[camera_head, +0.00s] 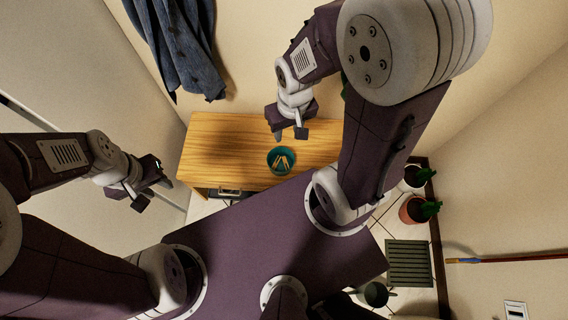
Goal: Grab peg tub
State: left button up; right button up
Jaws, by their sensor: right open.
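The peg tub (273,154) is a round teal tub with several light wooden pegs (284,162) in it. It stands upright on the wooden table (215,148), near the table's front edge. My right gripper (290,136) is open and empty, above the table and just behind the tub in the picture, apart from it. My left gripper (155,196) is off the table's left end, far from the tub, and looks open with nothing between its fingers.
A blue denim garment (180,48) hangs on the wall behind the table. Potted plants (413,209), a green slatted mat (410,263) and a dark pan (375,294) are on the floor at the right. The tabletop around the tub is clear.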

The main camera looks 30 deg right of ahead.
aim_at(282, 151)
jog(key=k+j+z, duration=0.1)
jog(key=z, duration=0.4)
jog(key=k+j+z, duration=0.1)
jog(key=z, duration=0.4)
jog(key=i+j, duration=0.15)
jog(key=j, duration=0.2)
jog(key=i+j, duration=0.15)
jog(key=j, duration=0.25)
